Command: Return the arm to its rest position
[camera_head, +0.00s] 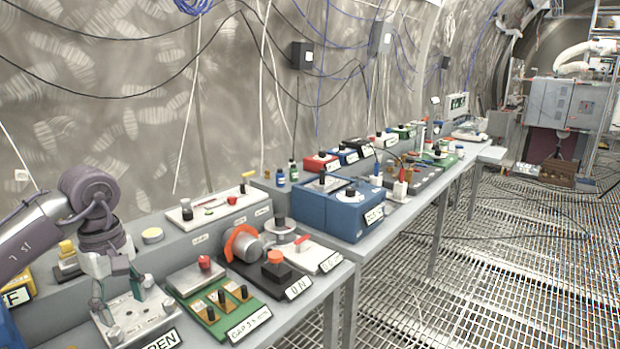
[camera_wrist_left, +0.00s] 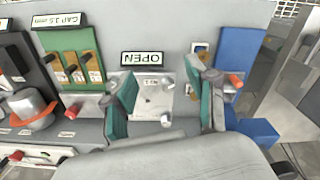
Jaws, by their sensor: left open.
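My left arm (camera_head: 35,235) comes in from the left in the head view. My left gripper (camera_head: 122,296) is over the near left end of the bench, above a light metal plate with a label reading OPEN (camera_head: 162,342). In the left wrist view the two teal-padded fingers of the gripper (camera_wrist_left: 165,100) are spread apart, with nothing between them but the plate (camera_wrist_left: 155,88) below. I cannot tell whether the fingertips touch the plate. My right gripper is in neither view.
To the right stand a green panel with switches (camera_head: 222,312), an orange-and-grey knob (camera_head: 243,245) and a blue box (camera_head: 345,215). The bench (camera_head: 325,285) runs on to the far right. Cables (camera_head: 270,90) hang on the wall. The grated floor (camera_head: 470,285) at right is mostly clear.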

